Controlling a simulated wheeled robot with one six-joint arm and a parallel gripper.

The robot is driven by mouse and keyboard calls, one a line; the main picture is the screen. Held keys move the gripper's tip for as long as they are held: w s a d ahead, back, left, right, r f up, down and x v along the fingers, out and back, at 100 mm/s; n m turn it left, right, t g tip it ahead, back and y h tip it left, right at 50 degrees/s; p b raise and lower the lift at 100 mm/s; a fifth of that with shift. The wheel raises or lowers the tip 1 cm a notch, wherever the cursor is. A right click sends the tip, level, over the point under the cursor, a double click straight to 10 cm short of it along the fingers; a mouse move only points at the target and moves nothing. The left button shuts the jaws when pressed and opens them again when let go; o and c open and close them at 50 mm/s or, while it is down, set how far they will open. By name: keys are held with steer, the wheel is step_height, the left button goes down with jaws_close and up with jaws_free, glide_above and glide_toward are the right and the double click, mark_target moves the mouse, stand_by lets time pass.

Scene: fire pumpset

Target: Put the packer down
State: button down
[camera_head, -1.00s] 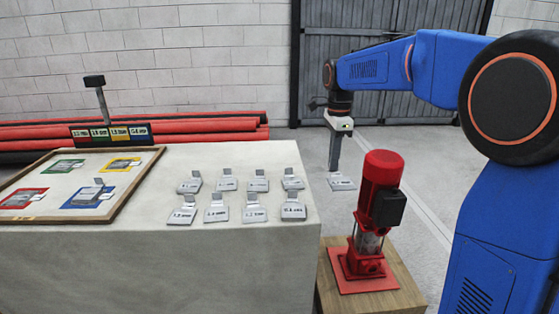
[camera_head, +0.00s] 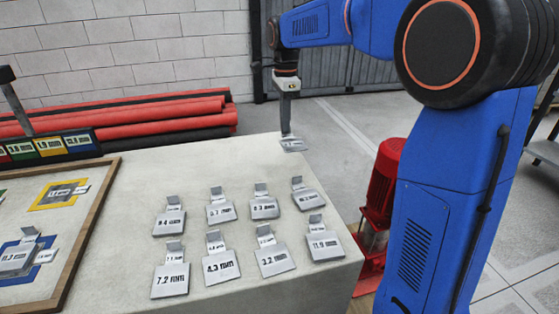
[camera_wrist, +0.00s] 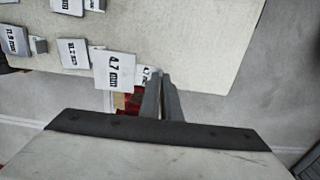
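My gripper (camera_head: 286,130) is shut on the small tab of a grey packer (camera_head: 293,144). The wrist view shows this packer (camera_wrist: 114,70) marked 4.7 mm, with its tab between the fingers (camera_wrist: 161,92). In the head view, the packer appears at the table's far right edge, roughly flat; whether it touches the tabletop I cannot tell. The white table (camera_head: 130,200) carries two rows of similar grey packers, including one marked 7.2 mm (camera_head: 171,279) and one marked 11.9 mm (camera_head: 324,245).
A wood-framed board (camera_head: 75,246) with coloured squares lies on the table at left. A red pump (camera_head: 383,182) stands beside the table at right, partly behind my arm. Red pipes (camera_head: 165,116) lie behind the table. Bare tabletop shows between the held packer and the rows.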

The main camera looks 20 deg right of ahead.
step_height(320, 180, down, 10)
steer(key=shift+r, duration=0.1)
stand_by(0.4)
steer(key=c, duration=2)
jaws_free()
step_height(320, 180, up, 12)
steer(key=shift+r, duration=0.1)
